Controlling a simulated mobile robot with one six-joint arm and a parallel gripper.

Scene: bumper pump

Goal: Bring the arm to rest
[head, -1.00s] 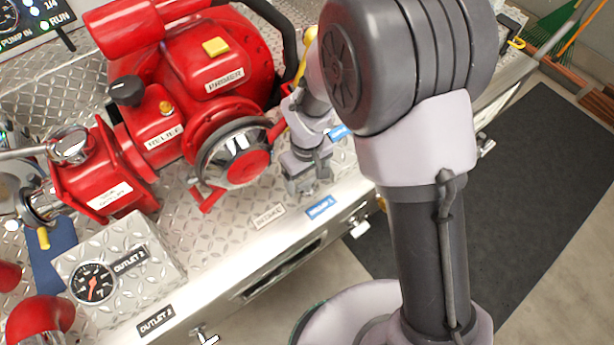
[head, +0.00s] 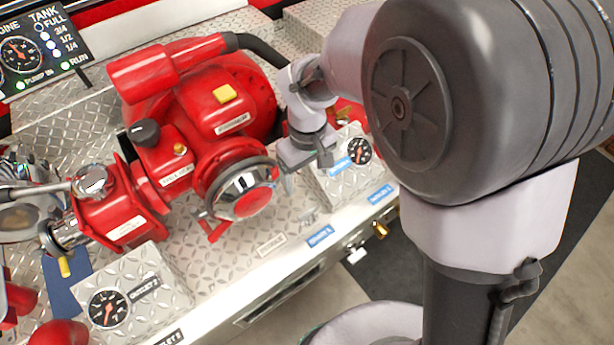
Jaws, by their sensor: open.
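My gripper (head: 303,180) is in the head view, to the right of the red pump (head: 200,125). It points downward, with its fingers apart and nothing seen between them. It hangs in front of the pump's right side, near the chrome intake cap (head: 240,190); I cannot tell whether any part touches the pump. My arm's large grey joint fills the right of the view and hides what lies behind it.
A gauge box (head: 340,165) stands just right of my gripper. The outlet 2 gauge box (head: 135,295) is at lower left. A panel (head: 40,50) with a gauge is at upper left. The bumper deck's front edge (head: 290,260) runs diagonally, with floor beyond it.

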